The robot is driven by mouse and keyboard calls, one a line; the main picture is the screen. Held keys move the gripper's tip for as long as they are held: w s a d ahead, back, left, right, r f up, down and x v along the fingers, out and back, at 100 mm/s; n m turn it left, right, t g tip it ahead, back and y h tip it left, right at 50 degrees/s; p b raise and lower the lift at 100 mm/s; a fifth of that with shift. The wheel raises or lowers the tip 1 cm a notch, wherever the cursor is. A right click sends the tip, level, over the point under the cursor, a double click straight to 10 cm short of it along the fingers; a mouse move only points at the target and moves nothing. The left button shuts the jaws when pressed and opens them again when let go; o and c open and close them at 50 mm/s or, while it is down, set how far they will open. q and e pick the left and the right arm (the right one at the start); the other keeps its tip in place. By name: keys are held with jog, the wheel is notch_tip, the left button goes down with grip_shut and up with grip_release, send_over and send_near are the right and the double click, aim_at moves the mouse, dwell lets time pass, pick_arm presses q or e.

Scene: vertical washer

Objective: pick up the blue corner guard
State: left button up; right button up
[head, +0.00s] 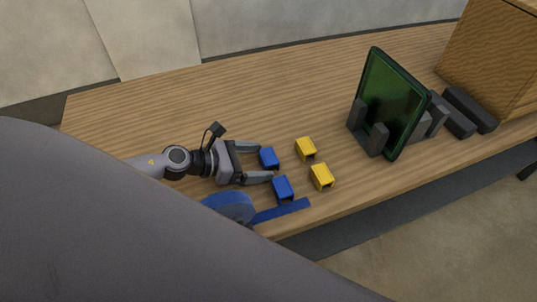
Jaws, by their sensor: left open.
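Two small blue corner guards sit on the wooden table in the head view. The upper blue corner guard (269,158) lies just ahead of my left gripper's upper fingertip. The lower blue corner guard (282,188) lies just past its lower fingertip, nearer the table's front edge. My left gripper (263,163) comes in from the left, fingers spread and pointing right, with nothing held between them. Whether a fingertip touches either guard I cannot tell. My right gripper is not in view.
Two yellow corner guards (305,149) (321,177) sit just right of the blue ones. A blue round object (230,206) with a flat blue strip (281,211) lies near the front edge. A green panel (389,102) stands in dark holders; a wooden box (490,52) is at right.

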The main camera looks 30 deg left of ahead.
pick_arm(q)
jog(key=c, duration=1.1)
jog(key=shift+r, duration=0.5)
notch_tip(320, 180, up, 5)
jog(key=shift+r+p, duration=0.15)
jog(key=shift+p, duration=0.6)
jog(key=shift+w+d+r, duration=0.1)
jog(key=shift+w+r, duration=0.05)
jog(key=shift+r, duration=6.6)
